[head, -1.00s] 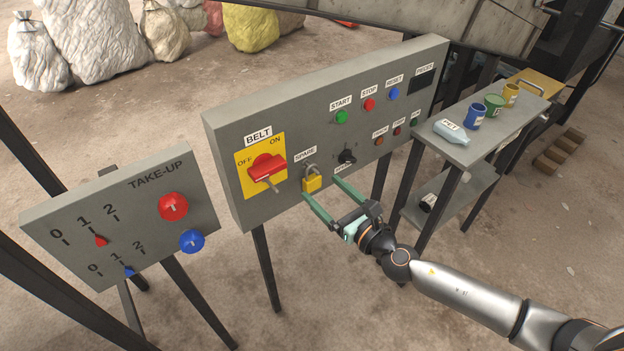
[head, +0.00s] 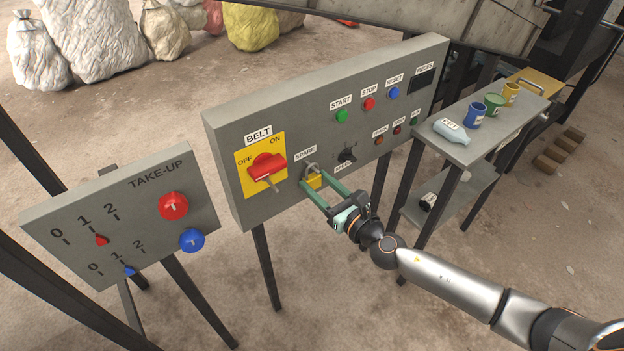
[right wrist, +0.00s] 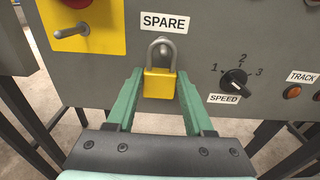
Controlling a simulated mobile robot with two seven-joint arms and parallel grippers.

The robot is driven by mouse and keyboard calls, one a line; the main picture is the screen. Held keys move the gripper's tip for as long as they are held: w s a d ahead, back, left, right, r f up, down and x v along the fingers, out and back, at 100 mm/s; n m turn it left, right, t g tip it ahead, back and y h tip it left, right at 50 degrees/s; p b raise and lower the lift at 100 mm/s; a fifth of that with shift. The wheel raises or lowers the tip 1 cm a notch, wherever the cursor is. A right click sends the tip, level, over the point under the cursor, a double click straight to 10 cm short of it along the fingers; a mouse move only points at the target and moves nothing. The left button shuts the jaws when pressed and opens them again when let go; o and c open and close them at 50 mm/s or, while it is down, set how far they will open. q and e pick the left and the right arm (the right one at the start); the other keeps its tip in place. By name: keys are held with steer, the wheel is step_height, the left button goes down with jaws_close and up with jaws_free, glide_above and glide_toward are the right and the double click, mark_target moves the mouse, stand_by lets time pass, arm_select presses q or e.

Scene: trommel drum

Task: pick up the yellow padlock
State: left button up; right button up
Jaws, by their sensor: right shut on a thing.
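The yellow padlock (head: 313,181) hangs by its grey shackle under the SPARE label on the front of the grey control panel. In the right wrist view the padlock (right wrist: 160,84) is upright between the two green fingers. My right gripper (head: 312,179) is shut on the padlock's body, one finger on each side. The shackle still runs up to the panel at its fixing. My left gripper is not in view.
A red BELT switch (head: 267,170) on a yellow plate is just left of the padlock. The black SPEED knob (right wrist: 234,79) is to its right. The TAKE-UP panel (head: 130,225) stands at left, and a shelf (head: 470,150) with mugs and a bottle at right.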

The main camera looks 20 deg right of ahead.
jaws_close()
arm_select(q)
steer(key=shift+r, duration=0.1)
arm_select(e)
steer(key=shift+r, duration=0.15)
steer(key=shift+r+p, duration=0.55)
steer(key=shift+r, duration=0.1)
steer(key=shift+s+d+f, duration=0.1)
steer(key=shift+s, duration=0.15)
arm_select(q)
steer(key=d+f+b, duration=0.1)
steer(key=b, duration=0.1)
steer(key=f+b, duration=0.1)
steer(key=b, duration=0.1)
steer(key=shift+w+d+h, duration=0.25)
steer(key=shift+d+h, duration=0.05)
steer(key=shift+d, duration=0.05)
arm_select(e)
steer(key=v, duration=1.7)
steer(key=shift+s+f, duration=0.25)
steer(key=shift+f, duration=0.05)
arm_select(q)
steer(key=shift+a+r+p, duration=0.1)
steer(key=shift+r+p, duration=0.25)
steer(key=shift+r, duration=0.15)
arm_select(e)
steer(key=shift+d+r, duration=0.1)
steer(key=shift+r, duration=0.25)
